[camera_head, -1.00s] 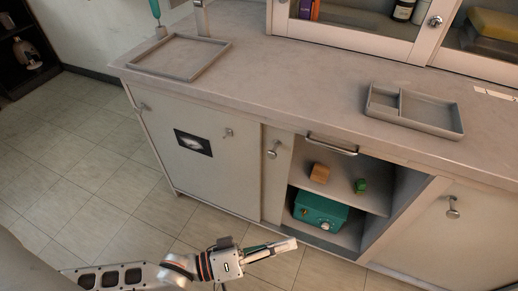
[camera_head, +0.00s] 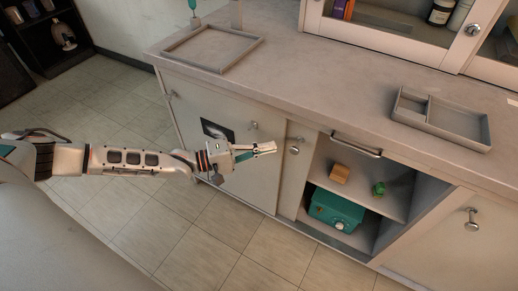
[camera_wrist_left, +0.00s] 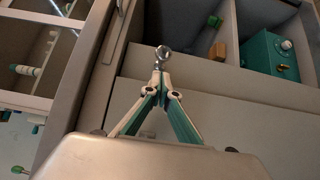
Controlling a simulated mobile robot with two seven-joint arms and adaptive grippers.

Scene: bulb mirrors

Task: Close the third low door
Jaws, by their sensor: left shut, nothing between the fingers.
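The low cabinet front has pale panels and an open bay with a bar handle (camera_head: 357,145) along its top edge. Left of the bay is a narrow pale panel (camera_head: 291,180) with a round metal knob (camera_head: 295,150). I cannot tell for sure which panel is the third low door. My left gripper (camera_head: 274,148) is shut and empty, in front of the cabinet just left of this knob. In the left wrist view the shut fingertips (camera_wrist_left: 161,75) point at a metal knob (camera_wrist_left: 162,52); contact is unclear. My right gripper is not in view.
The bay holds a teal box (camera_head: 336,209), a wooden block (camera_head: 339,173) and a green object (camera_head: 379,188). A door with a knob (camera_head: 471,215) is at right. Trays (camera_head: 440,119) (camera_head: 254,42) lie on the counter. The tiled floor in front is clear.

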